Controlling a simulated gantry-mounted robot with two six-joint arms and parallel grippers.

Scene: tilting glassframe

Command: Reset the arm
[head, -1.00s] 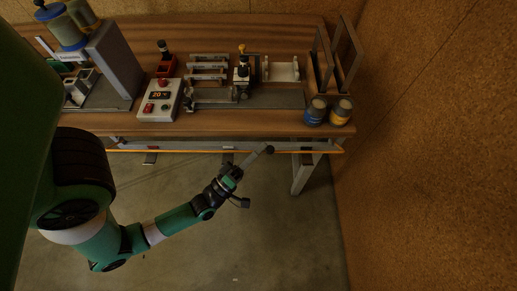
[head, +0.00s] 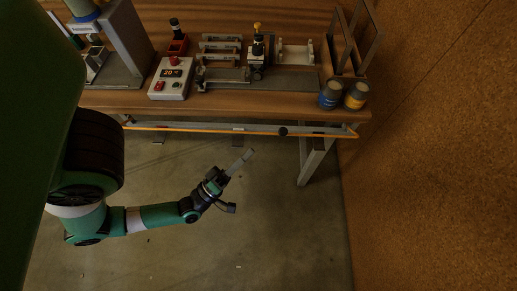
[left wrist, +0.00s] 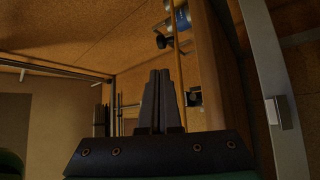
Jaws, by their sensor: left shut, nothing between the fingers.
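My left gripper (head: 240,163) is in the middle of the head view, in front of the workbench (head: 225,104) and below its top, over the bare floor. Its fingers point up and to the right in the picture. In the left wrist view the two fingers (left wrist: 159,102) lie together, shut, with nothing between them. The gripper appears apart from the bench. My right gripper does not show in either view.
The bench carries a control box (head: 171,78) with a display, a fixture (head: 257,64), upright frames (head: 361,38) and two jars, blue (head: 329,95) and yellow (head: 355,96). An orange bar (head: 240,130) runs along its front. A cork wall (head: 430,150) stands right; the floor (head: 270,230) is clear.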

